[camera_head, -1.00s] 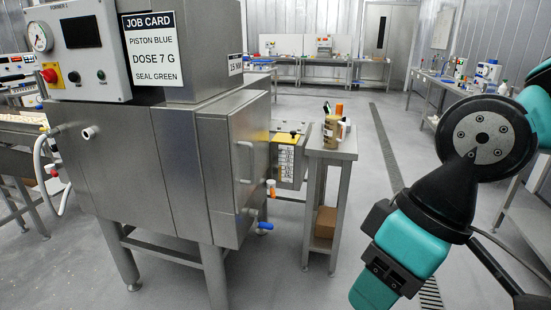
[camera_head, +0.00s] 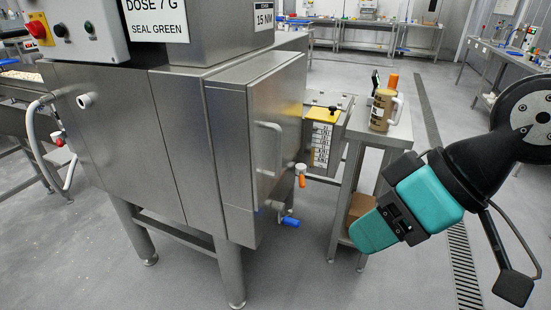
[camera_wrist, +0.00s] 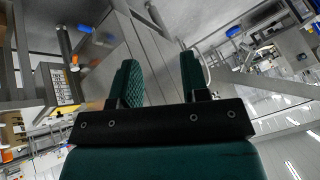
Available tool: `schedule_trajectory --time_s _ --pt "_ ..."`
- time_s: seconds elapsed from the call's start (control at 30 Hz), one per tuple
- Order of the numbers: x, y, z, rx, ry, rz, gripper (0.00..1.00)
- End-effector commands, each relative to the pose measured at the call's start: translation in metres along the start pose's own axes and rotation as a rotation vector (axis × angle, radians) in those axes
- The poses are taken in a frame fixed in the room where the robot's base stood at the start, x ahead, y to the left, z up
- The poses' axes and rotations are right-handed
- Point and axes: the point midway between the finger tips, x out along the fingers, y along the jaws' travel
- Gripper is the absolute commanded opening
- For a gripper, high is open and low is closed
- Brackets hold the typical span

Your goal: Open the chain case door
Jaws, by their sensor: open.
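The chain case is the steel box on the right end of the machine. Its door (camera_head: 289,125) is the right-hand face, with a vertical bar handle (camera_head: 278,150), and it looks shut. My gripper (camera_head: 358,236) is in front of the machine's right side in the head view, apart from the handle. In the wrist view my gripper (camera_wrist: 160,76) has its two green fingers spread, with nothing between them but steel panels behind. A curved pale bar, perhaps the handle, shows beside the right finger there.
Valves with orange (camera_head: 302,181) and blue (camera_head: 290,222) handles stick out near the door. Floor is clear in front.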

Motion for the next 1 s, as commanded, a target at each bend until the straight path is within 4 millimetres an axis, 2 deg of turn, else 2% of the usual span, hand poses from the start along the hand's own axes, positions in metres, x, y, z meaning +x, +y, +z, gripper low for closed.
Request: schedule_trajectory --time_s 0.03,0.1,0.2,0.3,0.5,0.6,0.77,1.0 --pt "0.038 0.015 -0.003 -0.038 0.094 -0.018 0.42" --pt "0.067 0.029 -0.022 -0.101 0.263 -0.026 0.42" --pt "0.098 0.053 -0.049 -0.164 0.507 0.005 0.42" --pt "0.116 0.081 -0.069 -0.194 0.724 0.080 0.42" --pt "0.129 0.127 -0.084 -0.190 0.991 0.262 0.42" --pt "0.128 0.139 -0.086 -0.183 1.048 0.320 0.42" --pt "0.127 0.143 -0.098 -0.179 1.072 0.346 0.42" --pt "0.143 0.149 -0.142 -0.182 1.069 0.343 0.42"
